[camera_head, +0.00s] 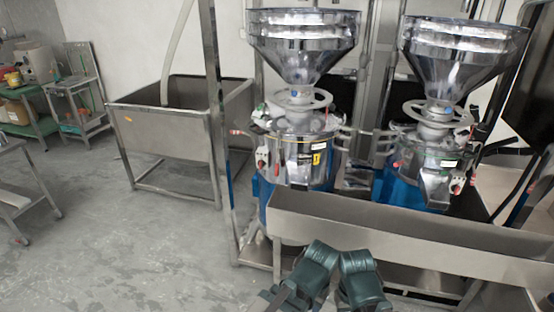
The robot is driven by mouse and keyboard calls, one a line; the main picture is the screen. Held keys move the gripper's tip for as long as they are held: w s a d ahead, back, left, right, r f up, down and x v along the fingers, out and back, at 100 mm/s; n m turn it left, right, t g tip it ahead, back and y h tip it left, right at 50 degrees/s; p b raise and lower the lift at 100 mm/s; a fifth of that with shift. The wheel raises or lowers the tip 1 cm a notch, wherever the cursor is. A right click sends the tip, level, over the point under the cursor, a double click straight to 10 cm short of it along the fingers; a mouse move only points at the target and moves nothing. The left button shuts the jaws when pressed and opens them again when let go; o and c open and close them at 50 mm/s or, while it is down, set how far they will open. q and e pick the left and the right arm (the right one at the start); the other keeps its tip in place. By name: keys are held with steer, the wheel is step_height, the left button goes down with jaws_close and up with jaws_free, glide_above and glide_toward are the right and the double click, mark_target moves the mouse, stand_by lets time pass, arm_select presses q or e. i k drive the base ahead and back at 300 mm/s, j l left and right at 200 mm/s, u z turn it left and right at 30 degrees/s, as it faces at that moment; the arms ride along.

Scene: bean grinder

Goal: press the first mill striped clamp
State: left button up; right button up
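The left mill (296,150) has a shiny steel hopper (303,45), a handwheel ring below it, a silver drum and a blue base. A small red-and-white striped part (239,133) sticks out at the drum's left side; it may be the striped clamp, but it is too small to be sure. My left gripper (314,266) and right gripper (361,276) show as dark teal shapes close together at the bottom centre. They are below and in front of the trough, apart from the mill. Their fingertips are not clear.
A second similar mill (430,150) stands to the right. A long steel trough (400,225) runs in front of both mills. A steel post (214,100) rises left of the left mill. A steel bin (165,130) stands further left.

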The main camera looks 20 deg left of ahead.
mark_target(232, 132)
steer(key=i+j+u, duration=0.55)
steer(key=i, duration=0.3)
steer(key=i+j+u, duration=0.3)
steer(key=i+u, duration=0.3)
steer(key=i, duration=0.25)
